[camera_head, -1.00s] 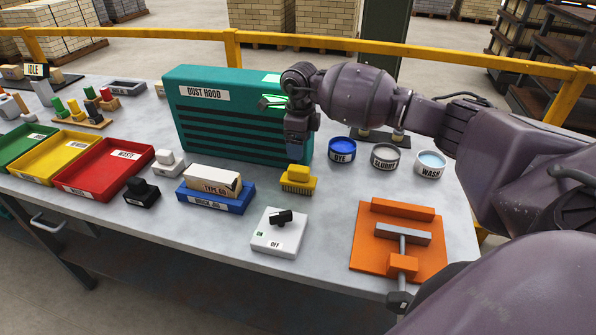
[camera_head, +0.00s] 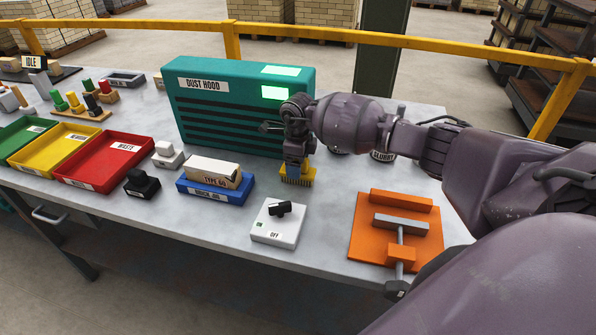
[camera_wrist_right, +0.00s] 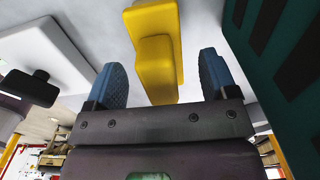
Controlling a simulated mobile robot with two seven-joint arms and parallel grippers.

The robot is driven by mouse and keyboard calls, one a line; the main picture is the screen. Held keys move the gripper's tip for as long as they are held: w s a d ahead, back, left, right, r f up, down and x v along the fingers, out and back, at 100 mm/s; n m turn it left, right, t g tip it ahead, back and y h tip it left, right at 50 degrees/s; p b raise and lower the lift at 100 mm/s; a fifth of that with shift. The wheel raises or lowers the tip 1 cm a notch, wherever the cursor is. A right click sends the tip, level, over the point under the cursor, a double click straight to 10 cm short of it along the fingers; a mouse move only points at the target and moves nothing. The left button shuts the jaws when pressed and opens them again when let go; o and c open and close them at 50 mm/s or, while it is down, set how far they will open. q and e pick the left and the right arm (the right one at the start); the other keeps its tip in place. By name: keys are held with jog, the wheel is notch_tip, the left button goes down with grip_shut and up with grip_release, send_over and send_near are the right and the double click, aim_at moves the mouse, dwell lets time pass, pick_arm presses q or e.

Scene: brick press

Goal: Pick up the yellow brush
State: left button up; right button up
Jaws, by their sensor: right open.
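The yellow brush (camera_head: 297,175) lies on the grey table in front of the teal dust hood, bristles toward the table. My right gripper (camera_head: 296,163) is right above it in the head view and hides much of its top. In the right wrist view the yellow brush (camera_wrist_right: 155,55) shows between the two blue fingers of my right gripper (camera_wrist_right: 162,80). The fingers are open, with a gap on both sides of the brush. My left gripper is not in view.
The teal dust hood (camera_head: 240,130) stands close behind the brush. A white switch box (camera_head: 277,224) and an orange clamp fixture (camera_head: 375,240) are in front and right. A blue brick jig (camera_head: 213,192) holding a brick is to the left. My arm partly hides cups behind.

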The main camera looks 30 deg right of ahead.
jog(key=shift+f, duration=0.65)
jog(key=shift+c, duration=0.2)
jog(key=shift+r, duration=0.1)
jog(key=c, duration=1)
notch_tip(320, 180, up, 20)
